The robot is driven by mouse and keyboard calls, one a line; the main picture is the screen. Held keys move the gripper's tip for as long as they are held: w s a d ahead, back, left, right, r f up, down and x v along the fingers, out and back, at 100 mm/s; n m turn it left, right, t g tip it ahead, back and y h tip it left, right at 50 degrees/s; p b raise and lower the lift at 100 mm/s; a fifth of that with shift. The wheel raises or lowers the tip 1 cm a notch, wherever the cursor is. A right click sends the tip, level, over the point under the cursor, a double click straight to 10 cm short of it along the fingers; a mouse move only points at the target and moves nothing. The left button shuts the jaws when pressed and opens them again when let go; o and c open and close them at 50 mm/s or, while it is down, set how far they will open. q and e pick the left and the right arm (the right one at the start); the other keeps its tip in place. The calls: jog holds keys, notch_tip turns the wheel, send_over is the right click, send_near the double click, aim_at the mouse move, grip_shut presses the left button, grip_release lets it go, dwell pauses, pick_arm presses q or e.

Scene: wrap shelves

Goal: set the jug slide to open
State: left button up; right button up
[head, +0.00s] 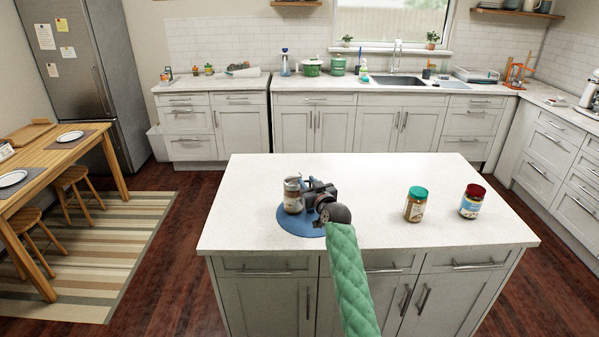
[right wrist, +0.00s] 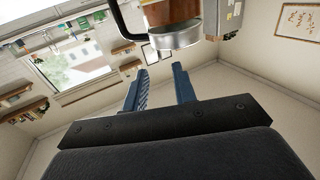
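The jug (head: 292,196) stands upright on a round blue mat (head: 297,226) at the left of the island. It has a brown body and a greyish metal top. In the right wrist view, the jug (right wrist: 175,38) appears upside down at the top edge, with its metal rim, part of its brown body and a black handle (right wrist: 127,22). The slide cannot be made out clearly. My right gripper (head: 312,190) is just right of the jug in the head view. In the right wrist view my right gripper (right wrist: 160,86) has its fingers apart with nothing between them. My left gripper is out of view.
A green-lidded jar (head: 416,205) and a red-lidded jar (head: 471,202) stand at the right of the island (head: 370,168). The island top behind my gripper and between the jug and the jars is clear. A dining table (head: 45,160) stands at the far left.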

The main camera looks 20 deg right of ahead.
aim_at(300, 174)
jog(key=w, duration=0.1)
jog(key=w+p, duration=0.1)
jog(key=w, duration=0.3)
jog(key=shift+w+a+f+p, duration=0.1)
jog(key=shift+a+p, duration=0.25)
jog(key=shift+p, duration=0.05)
jog(key=shift+w, duration=0.5)
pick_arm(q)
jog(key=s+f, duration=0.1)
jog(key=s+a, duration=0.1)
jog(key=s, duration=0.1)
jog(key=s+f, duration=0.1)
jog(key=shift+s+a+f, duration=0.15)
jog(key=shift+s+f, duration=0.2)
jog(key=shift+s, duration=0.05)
pick_arm(e)
jog(key=shift+w, duration=0.15)
jog(key=shift+f, duration=0.1)
grip_shut()
